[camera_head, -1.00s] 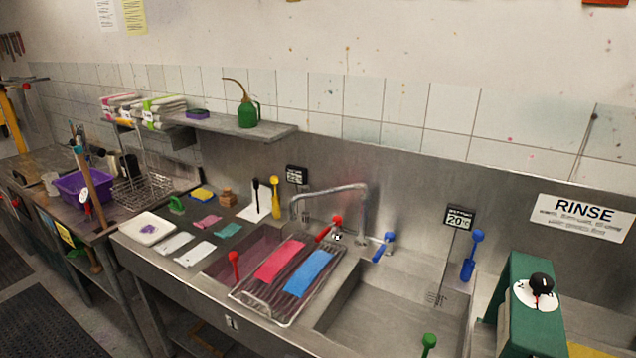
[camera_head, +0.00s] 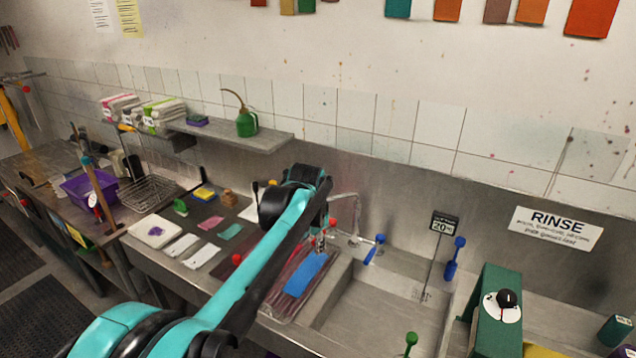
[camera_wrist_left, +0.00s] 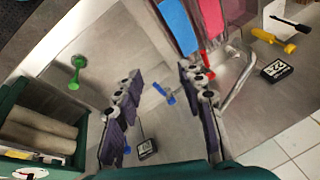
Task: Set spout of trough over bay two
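The trough's curved metal spout (camera_head: 356,212) rises at the back of the sink. Its left part is hidden behind my left arm in the head view; the spout also shows in the left wrist view (camera_wrist_left: 246,76), beside the right finger. My left gripper (camera_head: 319,240) is near the spout, fingers pointing down. In the left wrist view its fingers (camera_wrist_left: 163,108) are apart with nothing held between them. My right gripper is out of view.
A red tap lever (camera_wrist_left: 208,72) and a blue tap lever (camera_head: 375,249) stand near the spout. A green handle (camera_head: 410,343) stands at the front, and a green box with a dial (camera_head: 503,305) stands right.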

